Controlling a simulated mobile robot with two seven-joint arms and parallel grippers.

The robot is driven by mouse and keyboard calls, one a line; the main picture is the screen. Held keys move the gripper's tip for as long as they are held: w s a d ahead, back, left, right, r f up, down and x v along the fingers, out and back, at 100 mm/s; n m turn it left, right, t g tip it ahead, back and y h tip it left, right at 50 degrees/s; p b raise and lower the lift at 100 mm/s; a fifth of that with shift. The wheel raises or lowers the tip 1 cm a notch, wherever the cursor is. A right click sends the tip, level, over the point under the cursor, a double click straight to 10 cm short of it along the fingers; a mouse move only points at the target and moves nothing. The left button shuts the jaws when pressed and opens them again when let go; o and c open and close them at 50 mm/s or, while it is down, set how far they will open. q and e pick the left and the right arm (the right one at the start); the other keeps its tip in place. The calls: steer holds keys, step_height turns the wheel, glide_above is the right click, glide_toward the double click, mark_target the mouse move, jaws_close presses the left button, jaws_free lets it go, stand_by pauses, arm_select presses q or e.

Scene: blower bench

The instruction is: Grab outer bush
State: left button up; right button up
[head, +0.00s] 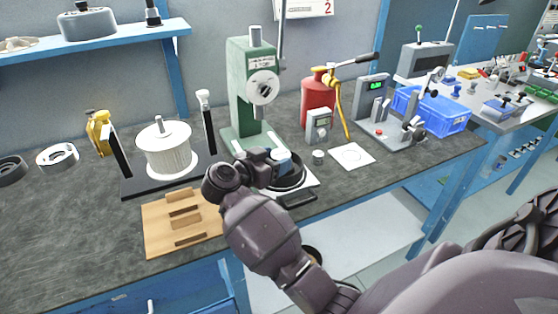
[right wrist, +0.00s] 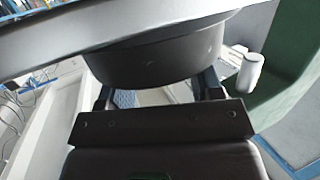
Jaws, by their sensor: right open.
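No part is labelled as the outer bush, and I cannot tell for sure which it is. A small grey cylinder (head: 318,157) stands on the bench right of my right gripper (head: 284,163), and a silver ring (head: 57,155) lies at the far left. My right gripper is at a dark round dish (head: 293,181) in front of the green press. In the right wrist view the open fingers (right wrist: 157,92) stand either side of a dark round body (right wrist: 155,62); contact is unclear. A pale cylinder (right wrist: 250,72) shows at right there. My left gripper is out of view.
The green press (head: 250,95) stands behind my right gripper. A wooden block board (head: 165,238) and a white spool on a black stand (head: 165,150) are to the left. A white square plate (head: 352,156) and blue crate (head: 440,112) are to the right. The front-left bench is clear.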

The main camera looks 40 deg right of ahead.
steer(key=shift+d, duration=0.45)
steer(key=c, duration=0.7)
